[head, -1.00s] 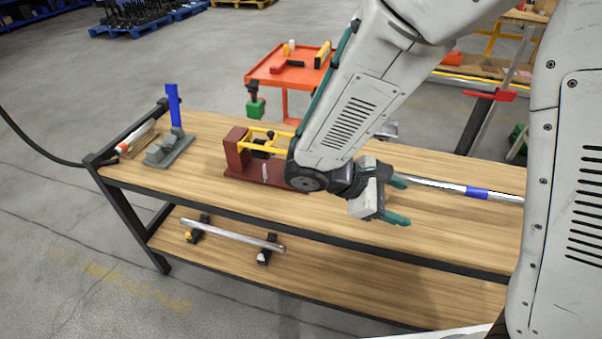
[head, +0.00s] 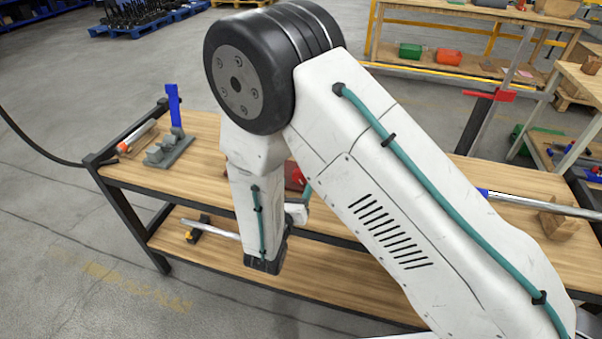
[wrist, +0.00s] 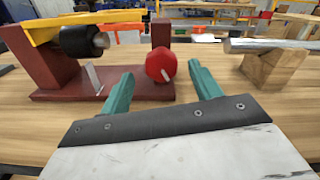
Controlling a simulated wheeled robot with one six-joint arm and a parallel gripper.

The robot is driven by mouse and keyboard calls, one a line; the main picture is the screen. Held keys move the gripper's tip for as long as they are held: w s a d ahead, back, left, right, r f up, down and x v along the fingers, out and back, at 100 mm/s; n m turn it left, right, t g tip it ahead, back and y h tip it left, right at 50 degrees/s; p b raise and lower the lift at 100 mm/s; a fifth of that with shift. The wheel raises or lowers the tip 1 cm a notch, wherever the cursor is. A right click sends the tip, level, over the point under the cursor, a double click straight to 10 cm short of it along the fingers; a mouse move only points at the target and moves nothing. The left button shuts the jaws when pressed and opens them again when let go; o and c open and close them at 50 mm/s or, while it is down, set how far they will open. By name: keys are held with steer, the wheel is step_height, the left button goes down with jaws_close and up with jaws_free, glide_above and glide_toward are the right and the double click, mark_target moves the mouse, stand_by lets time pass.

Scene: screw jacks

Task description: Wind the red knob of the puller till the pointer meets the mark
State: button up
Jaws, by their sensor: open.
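The puller (wrist: 62,68) stands on the bench in the wrist view, with a dark red frame, a yellow bar on top and a black cylinder. No contact shows. In the head view my arm hides most of the puller; a red part (head: 296,176) shows.
A metal bar (wrist: 275,45) rests on a wooden block (wrist: 272,72) to the right of the puller. A grey fixture with a blue upright (head: 173,105) stands at the bench's left end. The wooden bench top (head: 335,219) is bare near its front edge.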

mark_target(299, 178)
steer(key=x, duration=0.6)
steer(key=c, duration=1)
